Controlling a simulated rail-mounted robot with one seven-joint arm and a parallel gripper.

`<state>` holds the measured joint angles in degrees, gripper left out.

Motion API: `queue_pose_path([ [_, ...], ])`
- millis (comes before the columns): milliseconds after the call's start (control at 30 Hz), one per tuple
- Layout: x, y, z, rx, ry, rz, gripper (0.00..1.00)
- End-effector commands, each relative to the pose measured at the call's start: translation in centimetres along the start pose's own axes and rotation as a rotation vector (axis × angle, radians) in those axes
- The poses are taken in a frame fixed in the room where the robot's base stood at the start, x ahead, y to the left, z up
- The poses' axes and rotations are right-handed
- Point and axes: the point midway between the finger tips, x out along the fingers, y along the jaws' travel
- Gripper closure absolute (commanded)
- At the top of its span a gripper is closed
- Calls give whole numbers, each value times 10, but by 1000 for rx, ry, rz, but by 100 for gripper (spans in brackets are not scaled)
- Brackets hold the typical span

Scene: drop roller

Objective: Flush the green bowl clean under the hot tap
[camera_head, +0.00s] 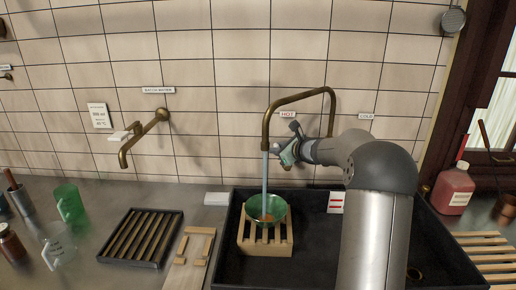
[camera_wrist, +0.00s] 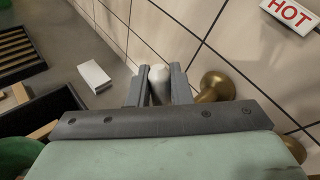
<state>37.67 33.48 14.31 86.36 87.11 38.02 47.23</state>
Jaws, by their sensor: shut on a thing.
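The green bowl (camera_head: 278,219) sits upright on a slatted wooden rack (camera_head: 265,247) in the dark sink. A pale blue stream of water (camera_head: 265,175) falls from the brass spout (camera_head: 297,97) into it. Some brownish colour shows low in the bowl; I cannot tell if it is residue. The HOT label (camera_head: 287,114) is on the wall behind the spout. My gripper (camera_head: 295,127) is just below this label, shut on a white tap handle (camera_wrist: 159,82) in the wrist view. Brass fittings (camera_wrist: 215,87) are beside it. A green edge (camera_wrist: 18,155) shows lower left, likely the bowl.
A COLD label (camera_head: 367,116) is right of the spout. A second brass spout (camera_head: 143,136) is on the left wall. A dark slatted tray (camera_head: 140,237), a green cup (camera_head: 69,203) and a clear jug (camera_head: 58,246) stand left. A red bottle (camera_head: 453,189) stands right.

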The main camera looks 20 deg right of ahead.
Motion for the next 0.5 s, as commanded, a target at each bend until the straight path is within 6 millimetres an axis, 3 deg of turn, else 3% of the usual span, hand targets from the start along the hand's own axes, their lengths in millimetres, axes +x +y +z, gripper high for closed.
queue_pose_path([
  [267, 1, 2, 0, -1, -1, 4, 100],
  [300, 1, 2, 0, -1, -1, 4, 71],
  [333, 1, 2, 0, -1, -1, 4, 62],
  [500, 1, 2, 0, -1, -1, 4, 62],
])
